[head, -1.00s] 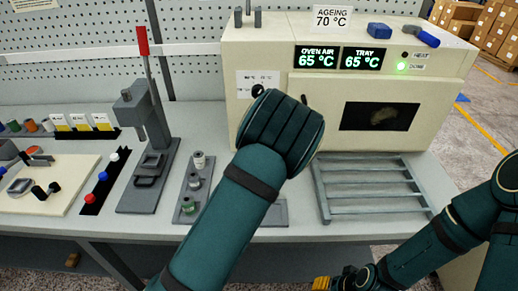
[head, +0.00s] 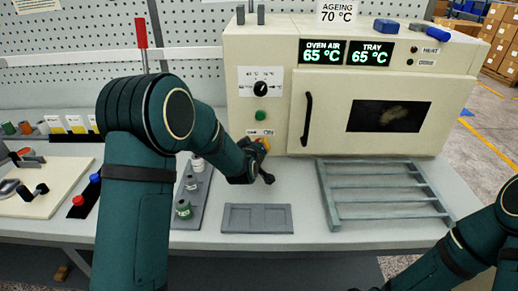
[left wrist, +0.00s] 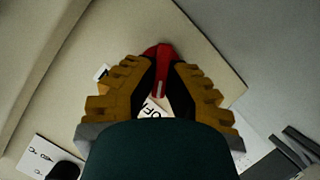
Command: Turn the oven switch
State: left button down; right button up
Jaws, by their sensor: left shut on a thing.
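The cream oven (head: 275,55) stands at the back of the bench, and both its displays read 65 °C. The oven switch (left wrist: 160,62) is a red lever beside a label with the letters "OF" showing in the left wrist view. In the head view my left gripper (head: 258,150) is at the oven's lower front left, below the green button (head: 261,115), and mostly hides the switch. The gripper (left wrist: 163,80) is shut on the red switch, with a finger on each side. My right gripper is out of view; only its arm shows at the lower right.
Above the green button is a black dial (head: 260,88). The oven door has a dark handle (head: 307,118). A grey rack (head: 335,205) and a flat grey tray (head: 230,222) lie in front. A spindle holder (head: 199,205) stands left of the tray, close to my left arm.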

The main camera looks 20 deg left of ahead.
pick_arm(q)
jog(key=shift+r, duration=0.1)
dwell(0.4)
jog(key=c, duration=1)
grip_release()
jog(key=v, duration=1.2)
